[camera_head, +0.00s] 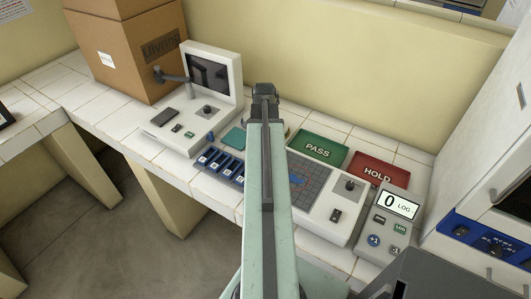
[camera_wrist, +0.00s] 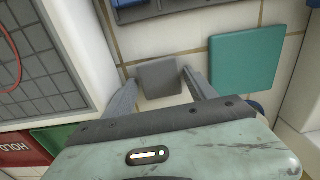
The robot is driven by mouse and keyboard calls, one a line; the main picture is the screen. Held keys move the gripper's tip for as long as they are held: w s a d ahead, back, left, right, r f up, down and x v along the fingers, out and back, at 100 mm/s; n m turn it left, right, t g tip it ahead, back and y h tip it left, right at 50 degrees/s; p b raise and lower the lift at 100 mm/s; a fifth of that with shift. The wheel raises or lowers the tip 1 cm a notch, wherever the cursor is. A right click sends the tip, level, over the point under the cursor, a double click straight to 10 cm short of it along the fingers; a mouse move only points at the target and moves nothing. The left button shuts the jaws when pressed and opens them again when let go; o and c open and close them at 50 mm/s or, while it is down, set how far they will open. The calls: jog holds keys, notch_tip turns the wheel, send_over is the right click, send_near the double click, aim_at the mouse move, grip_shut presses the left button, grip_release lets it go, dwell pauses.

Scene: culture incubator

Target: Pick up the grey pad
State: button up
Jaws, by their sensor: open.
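The grey pad (camera_wrist: 159,78) is a small flat square lying on the white tiled counter in the wrist view. My gripper (camera_wrist: 160,84) is open, with one finger at each side of the pad's near part. I cannot tell whether the fingers touch it or how high they are above the counter. In the head view my gripper (camera_head: 265,92) is over the counter, and my arm appears to hide the grey pad.
A larger teal pad (camera_wrist: 246,61) lies to the right of the grey pad. A grid-topped device (camera_wrist: 40,60) stands to the left. A blue rack (camera_head: 220,164), green PASS tray (camera_head: 330,157) and red HOLD tray (camera_head: 362,179) are nearby.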

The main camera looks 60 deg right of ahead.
jog(key=c, duration=1.1)
notch_tip(320, 180, up, 10)
jog(key=p, duration=1)
